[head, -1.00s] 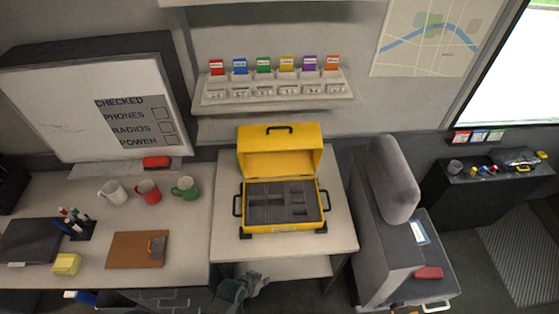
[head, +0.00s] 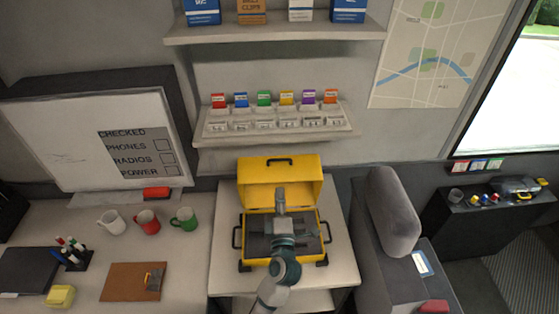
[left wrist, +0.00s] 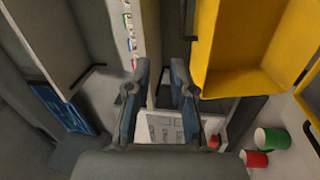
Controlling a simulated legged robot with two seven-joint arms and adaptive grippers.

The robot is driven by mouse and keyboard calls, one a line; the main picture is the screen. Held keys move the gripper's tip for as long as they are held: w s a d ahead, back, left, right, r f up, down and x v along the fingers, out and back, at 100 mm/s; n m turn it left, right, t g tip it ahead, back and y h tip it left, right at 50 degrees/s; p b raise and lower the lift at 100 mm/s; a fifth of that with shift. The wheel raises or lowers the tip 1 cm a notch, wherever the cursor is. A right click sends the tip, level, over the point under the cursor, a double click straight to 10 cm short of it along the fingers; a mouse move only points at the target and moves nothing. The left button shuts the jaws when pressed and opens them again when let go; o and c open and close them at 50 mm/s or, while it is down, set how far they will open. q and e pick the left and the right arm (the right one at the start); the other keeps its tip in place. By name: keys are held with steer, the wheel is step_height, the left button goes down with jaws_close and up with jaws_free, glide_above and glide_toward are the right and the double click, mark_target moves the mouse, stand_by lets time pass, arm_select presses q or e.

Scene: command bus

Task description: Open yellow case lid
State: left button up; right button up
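The yellow case (head: 240,250) sits on a small light table, with grey foam compartments inside. Its lid (head: 250,172) stands raised at the back, with a dark handle on its top. My left gripper (head: 280,194) is over the case, in front of the lid, and its arm hides part of the foam. In the left wrist view the yellow lid (left wrist: 245,65) is at the upper right, and my left gripper's two fingers (left wrist: 160,68) are apart with nothing between them. I cannot tell whether it touches the case. My right gripper is in neither view.
A shelf with several coloured cards (head: 263,99) hangs above the case. A desk with white, red and green mugs (head: 183,219) is at left. A grey seat (head: 392,212) stands close at right. The table's right side (head: 338,262) is clear.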

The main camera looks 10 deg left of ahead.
mark_target(279, 160)
arm_select(q)
steer(key=shift+n+g+h, duration=0.3)
steer(key=shift+n+g, duration=0.1)
steer(key=shift+g, duration=0.5)
steer(key=x, duration=0.6)
steer(key=f+x, duration=0.1)
steer(key=x, duration=1.1)
steer(key=shift+d+f+p, duration=0.4)
jaws_close()
